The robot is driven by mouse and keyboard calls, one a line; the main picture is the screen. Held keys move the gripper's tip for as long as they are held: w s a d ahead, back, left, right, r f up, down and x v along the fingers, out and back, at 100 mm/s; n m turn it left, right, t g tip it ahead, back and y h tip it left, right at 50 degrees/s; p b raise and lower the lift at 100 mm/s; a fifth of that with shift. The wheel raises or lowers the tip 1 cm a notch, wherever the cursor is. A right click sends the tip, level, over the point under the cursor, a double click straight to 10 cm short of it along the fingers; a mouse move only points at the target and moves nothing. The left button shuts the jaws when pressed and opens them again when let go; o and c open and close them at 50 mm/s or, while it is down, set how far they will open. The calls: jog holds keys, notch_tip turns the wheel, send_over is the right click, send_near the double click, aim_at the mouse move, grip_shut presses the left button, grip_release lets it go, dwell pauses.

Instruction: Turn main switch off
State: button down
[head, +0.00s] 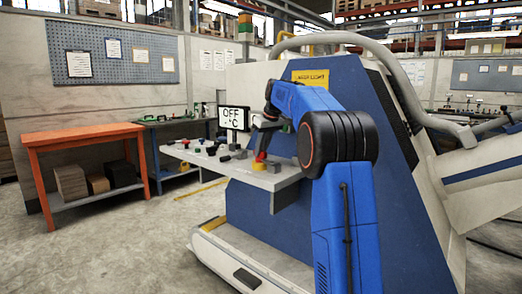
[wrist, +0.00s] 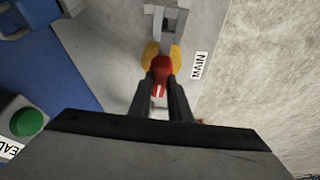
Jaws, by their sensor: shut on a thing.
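The main switch (wrist: 163,68) is a red knob on a yellow round base, beside a label reading MAIN in the wrist view. It also shows in the head view as a red handle on a yellow base (head: 259,166) at the near end of the console panel. My gripper (wrist: 162,90) is shut on the red knob, with one dark finger on each side. In the head view my gripper (head: 262,150) is at the switch, small and partly hidden by my arm. A small display (head: 235,117) behind the panel reads OFF and °C.
A green button (wrist: 27,122) sits on a grey box at the left in the wrist view. Several small knobs and buttons (head: 212,150) line the grey panel (head: 284,177). The large blue and white machine (head: 262,225) stands behind. An orange table (head: 80,135) is at the left, with clear floor between.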

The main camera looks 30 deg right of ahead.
jog(key=shift+d+n, duration=0.1)
jog(key=shift+n, duration=0.7)
jog(key=shift+y, duration=0.3)
jog(key=c, duration=1.6)
grip_release()
jog(key=shift+c, duration=0.2)
jog(key=shift+r, duration=0.15)
jog(key=v, duration=1.7)
jog(key=shift+r, duration=0.1)
